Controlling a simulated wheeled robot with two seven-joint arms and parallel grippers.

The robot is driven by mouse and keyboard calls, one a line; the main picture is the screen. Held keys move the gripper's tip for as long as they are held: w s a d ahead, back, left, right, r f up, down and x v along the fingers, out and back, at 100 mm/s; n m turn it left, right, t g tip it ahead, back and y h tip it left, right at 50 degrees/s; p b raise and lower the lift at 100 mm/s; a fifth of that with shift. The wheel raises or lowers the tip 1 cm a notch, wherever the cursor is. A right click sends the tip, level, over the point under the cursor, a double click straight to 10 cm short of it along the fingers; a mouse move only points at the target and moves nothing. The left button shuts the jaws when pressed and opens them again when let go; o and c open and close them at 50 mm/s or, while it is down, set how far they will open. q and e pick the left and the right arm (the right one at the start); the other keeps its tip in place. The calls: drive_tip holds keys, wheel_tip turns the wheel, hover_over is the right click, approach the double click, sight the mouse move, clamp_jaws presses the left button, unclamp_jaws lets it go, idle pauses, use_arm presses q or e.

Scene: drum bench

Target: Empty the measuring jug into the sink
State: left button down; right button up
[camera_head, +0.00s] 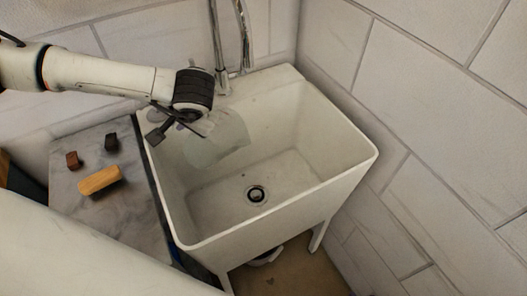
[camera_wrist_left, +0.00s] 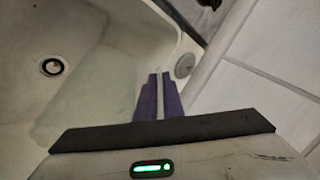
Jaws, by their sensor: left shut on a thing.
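The measuring jug (camera_head: 222,140) is pale and translucent. It hangs tilted over the left rear part of the white sink (camera_head: 318,171), above the basin floor. My left gripper (camera_head: 182,127) is shut on the jug at its upper left side, near the sink's left rim. In the left wrist view the jug (camera_wrist_left: 82,95) is a faint, see-through shape left of the gripper's purple fingers (camera_wrist_left: 160,95). The sink's drain (camera_head: 256,193) is apart from the jug, and it also shows in the wrist view (camera_wrist_left: 52,67). I cannot tell whether any liquid is in the jug. My right gripper is out of view.
A chrome tap (camera_head: 222,55) rises behind the sink. Left of the sink, a grey marble counter (camera_head: 135,215) bears an orange-brown wooden block (camera_head: 100,180), a reddish-brown block (camera_head: 73,160) and a dark block (camera_head: 111,142). Tiled walls close off the back and right. The basin's right part is clear.

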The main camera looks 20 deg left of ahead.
use_arm(q)
drive_tip(key=a+f+h, duration=0.1)
drive_tip(key=a+f, duration=0.1)
drive_tip(key=f, duration=0.1)
drive_tip(key=shift+s+a+h+b, duration=0.2)
drive_tip(key=shift+h+b, duration=0.2)
drive_tip(key=shift+s+a+r+n+t+h+p, duration=0.15)
drive_tip(key=shift+a+r+n+h+p, duration=0.25)
drive_tip(key=shift+h, duration=0.45)
drive_tip(key=shift+a+r+n+t+h+p, duration=0.1)
drive_tip(key=shift+a+r+t+h+p, duration=0.15)
drive_tip(key=shift+a+h, duration=0.5)
drive_tip(key=shift+s+a+r+n+t+h+p, duration=0.1)
drive_tip(key=shift+a+r+n+h+p, duration=0.25)
drive_tip(key=shift+h, duration=0.55)
drive_tip(key=shift+f, duration=0.1)
